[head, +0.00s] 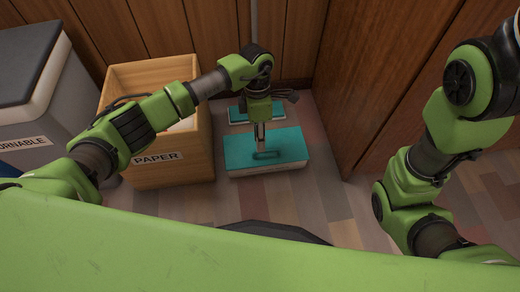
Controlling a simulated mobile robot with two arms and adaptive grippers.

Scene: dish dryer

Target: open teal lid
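The teal lid (288,144) is a flat rectangle on a low, pale box (270,172) on the floor, right of the wooden paper bin. It looks level and closed. A small teal handle (268,156) stands near the middle of its top. My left gripper (260,145) points straight down over the lid, with its fingertips at the handle. The fingers look close together, but I cannot tell whether they grip the handle. My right arm shows at the right; its gripper is not in view.
A wooden bin labelled PAPER (160,170) stands close on the left. A grey bin with a dark lid (30,60) is farther left. Another teal-topped piece (238,114) lies behind the lid. A wooden panel wall (385,80) rises on the right. Floor (330,205) in front is clear.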

